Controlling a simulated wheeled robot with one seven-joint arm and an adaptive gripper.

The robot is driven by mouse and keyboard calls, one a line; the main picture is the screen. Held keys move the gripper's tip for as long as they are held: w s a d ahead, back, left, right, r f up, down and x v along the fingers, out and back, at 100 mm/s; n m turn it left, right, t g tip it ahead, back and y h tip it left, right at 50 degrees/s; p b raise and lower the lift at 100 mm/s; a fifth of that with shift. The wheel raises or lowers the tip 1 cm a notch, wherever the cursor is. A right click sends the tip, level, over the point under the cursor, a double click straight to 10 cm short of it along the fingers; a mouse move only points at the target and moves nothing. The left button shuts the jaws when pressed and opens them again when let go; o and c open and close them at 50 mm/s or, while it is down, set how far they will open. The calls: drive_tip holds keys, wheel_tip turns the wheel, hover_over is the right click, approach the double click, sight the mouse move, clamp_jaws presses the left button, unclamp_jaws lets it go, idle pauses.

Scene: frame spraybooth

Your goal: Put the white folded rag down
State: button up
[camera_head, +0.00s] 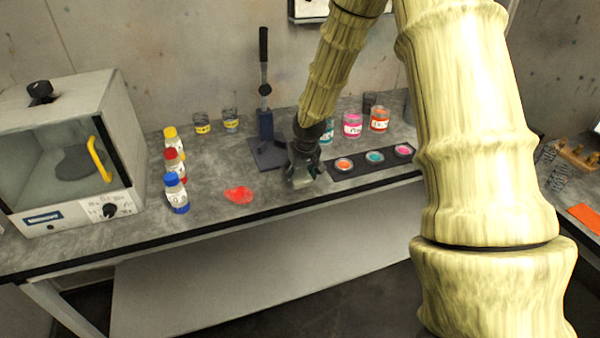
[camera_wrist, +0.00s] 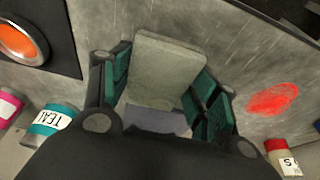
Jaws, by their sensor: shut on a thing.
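The white folded rag (camera_wrist: 165,62) looks pale grey and is a flat rectangular pad in the wrist view. My gripper (camera_wrist: 160,82) has its dark green finger pads on both sides of it and is shut on it. In the head view my gripper (camera_head: 304,168) is low over the grey workbench (camera_head: 215,160), near its front edge. The rag is mostly hidden there by the gripper. I cannot tell whether the rag touches the bench top.
A red paint patch (camera_head: 238,195) lies left of my gripper. Capped bottles (camera_head: 174,170) stand farther left, by a glass-fronted cabinet (camera_head: 70,150). A black strip with paint dishes (camera_head: 375,157) is close on the right. A lever press (camera_head: 266,130) stands behind.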

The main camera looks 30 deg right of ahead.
drive_tip(key=shift+s+a+f, duration=0.1)
drive_tip(key=shift+f, duration=0.1)
drive_tip(key=shift+f, duration=0.4)
drive_tip(key=shift+s+f, duration=0.15)
drive_tip(key=o, duration=1.1)
drive_tip(key=shift+f, duration=0.15)
drive_tip(key=shift+o, duration=0.6)
drive_tip(key=shift+f, duration=0.1)
drive_tip(key=shift+r, duration=0.25)
